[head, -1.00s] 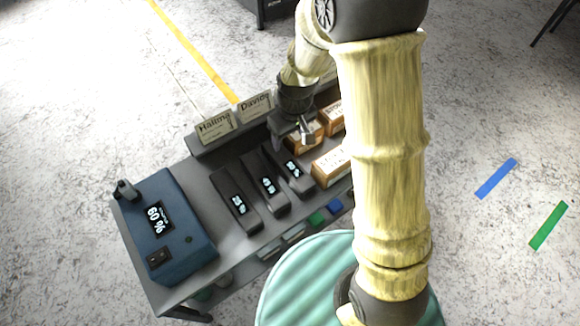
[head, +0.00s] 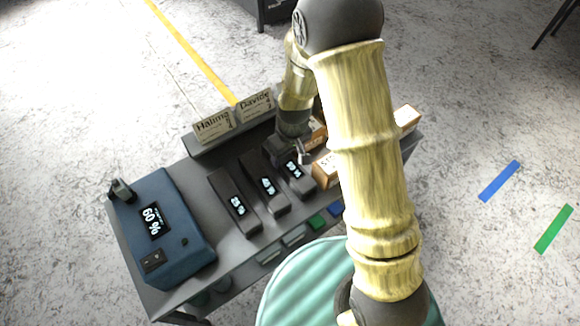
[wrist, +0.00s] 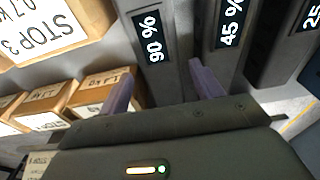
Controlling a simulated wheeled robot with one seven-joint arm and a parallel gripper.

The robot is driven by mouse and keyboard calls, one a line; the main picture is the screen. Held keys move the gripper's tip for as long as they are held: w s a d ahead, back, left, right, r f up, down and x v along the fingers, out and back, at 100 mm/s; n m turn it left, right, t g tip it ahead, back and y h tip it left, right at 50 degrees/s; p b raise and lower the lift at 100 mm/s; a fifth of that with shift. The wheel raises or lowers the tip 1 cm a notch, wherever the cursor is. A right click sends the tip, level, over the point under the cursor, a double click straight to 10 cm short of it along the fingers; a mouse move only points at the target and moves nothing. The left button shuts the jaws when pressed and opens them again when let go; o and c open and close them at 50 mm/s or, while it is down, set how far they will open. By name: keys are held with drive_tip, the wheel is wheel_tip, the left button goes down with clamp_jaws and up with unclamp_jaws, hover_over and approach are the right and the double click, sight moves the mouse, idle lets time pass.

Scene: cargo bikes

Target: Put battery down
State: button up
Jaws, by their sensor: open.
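Three dark grey batteries lie side by side on the grey table (head: 225,270). The rightmost battery (head: 299,185) reads about 90 % in the wrist view (wrist: 153,35). The middle battery (head: 270,190) reads 45 %, and the left battery (head: 232,202) reads 25 %. My gripper (head: 299,155) is over the back end of the 90 % battery, with its jaws open. In the wrist view my gripper (wrist: 160,90) has its two fingers on either side of that battery, apart from each other. Whether they touch it, I cannot tell.
A blue charger box (head: 180,235) reading 60 % stands at the left table end. Name cards "Halima" (head: 212,127) and "Davide" (head: 255,106) stand at the back. Cardboard boxes (wrist: 55,30) sit close on the right. A green ribbed round surface (head: 300,290) is in front.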

sight(288, 162)
wheel_tip(288, 162, down, 5)
drive_tip(key=shift+w+f+b, duration=0.1)
drive_tip(key=shift+w+b, duration=0.05)
drive_tip(key=shift+b, duration=0.7)
drive_tip(key=shift+r, duration=0.2)
clamp_jaws()
